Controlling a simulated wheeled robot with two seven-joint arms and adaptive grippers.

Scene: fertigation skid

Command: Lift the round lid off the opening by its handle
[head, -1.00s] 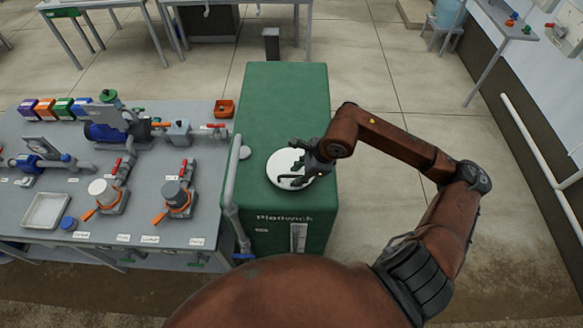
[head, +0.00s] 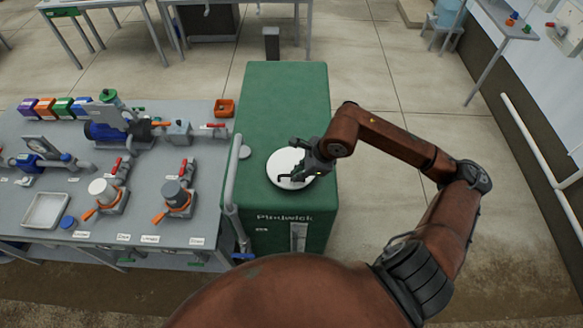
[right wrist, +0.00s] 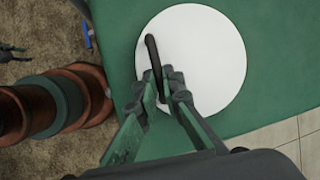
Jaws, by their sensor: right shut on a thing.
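The round white lid (head: 283,166) lies on top of the green tank (head: 285,95); it also shows in the right wrist view (right wrist: 205,50). Its dark bar handle (right wrist: 153,55) stands out against the white disc in the right wrist view. My right gripper (right wrist: 164,90) is over the lid with its fingers closed around the near part of the handle. In the head view my right gripper (head: 293,163) covers part of the lid. I cannot tell any gap between the lid and the tank top. The opening under the lid is hidden.
A grey bench (head: 140,225) with valves, pumps and a white tray (head: 47,210) stands left of the tank. A grey pipe (head: 232,195) runs along the tank's left side. Bare floor lies to the right of the tank, with a white wall pipe (head: 535,145) beyond.

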